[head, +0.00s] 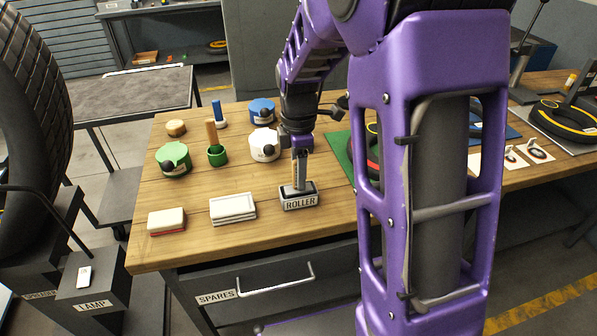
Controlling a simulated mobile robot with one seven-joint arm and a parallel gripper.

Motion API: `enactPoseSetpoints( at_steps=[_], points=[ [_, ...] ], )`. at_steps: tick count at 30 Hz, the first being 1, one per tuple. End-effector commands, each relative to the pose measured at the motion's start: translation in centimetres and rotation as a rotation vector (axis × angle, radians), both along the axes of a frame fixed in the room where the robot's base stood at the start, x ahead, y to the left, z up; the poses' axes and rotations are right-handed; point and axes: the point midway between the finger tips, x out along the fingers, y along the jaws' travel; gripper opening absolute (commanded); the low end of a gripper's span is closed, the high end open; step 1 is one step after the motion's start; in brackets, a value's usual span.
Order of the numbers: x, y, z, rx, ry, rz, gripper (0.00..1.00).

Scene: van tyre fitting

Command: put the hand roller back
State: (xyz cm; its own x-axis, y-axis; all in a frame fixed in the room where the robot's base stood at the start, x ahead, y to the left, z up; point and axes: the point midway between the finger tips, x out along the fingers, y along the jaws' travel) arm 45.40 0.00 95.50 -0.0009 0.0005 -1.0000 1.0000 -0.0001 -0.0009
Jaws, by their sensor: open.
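The small dark holder labelled ROLLER (299,202) stands near the front edge of the wooden bench. My gripper (300,180) points down right above this holder, with its fingertips close to the holder's opening. The jaws are open. A thin tan strip shows between or behind the fingers, which may be the hand roller's handle; the fingers hide most of it. I cannot tell how deep the roller sits in the holder.
Left of the holder are a white block (233,208), a red-and-white block (166,221), a green tub (173,158), a green cup with a wooden handle (217,153), a white tub (264,145) and a blue tub (262,111). My arm hides much of the bench's right side.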

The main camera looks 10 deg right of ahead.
Motion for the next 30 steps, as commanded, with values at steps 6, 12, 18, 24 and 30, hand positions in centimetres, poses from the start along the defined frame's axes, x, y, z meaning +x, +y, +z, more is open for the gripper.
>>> enactPoseSetpoints(
  at_steps=[6, 12, 18, 24, 30],
  points=[
    [0.1, 0.0, 3.9, 0.001, -0.006, 0.000, 0.49],
    [0.1, 0.0, 8.3, 0.001, -0.005, 0.000, 0.49],
    [0.1, 0.0, 11.2, 0.000, -0.003, 0.000, 0.49],
    [0.0, 0.0, 12.1, 0.000, -0.001, 0.000, 0.49],
    [0.0, 0.0, 12.1, 0.000, -0.001, 0.000, 0.49]
  ],
)
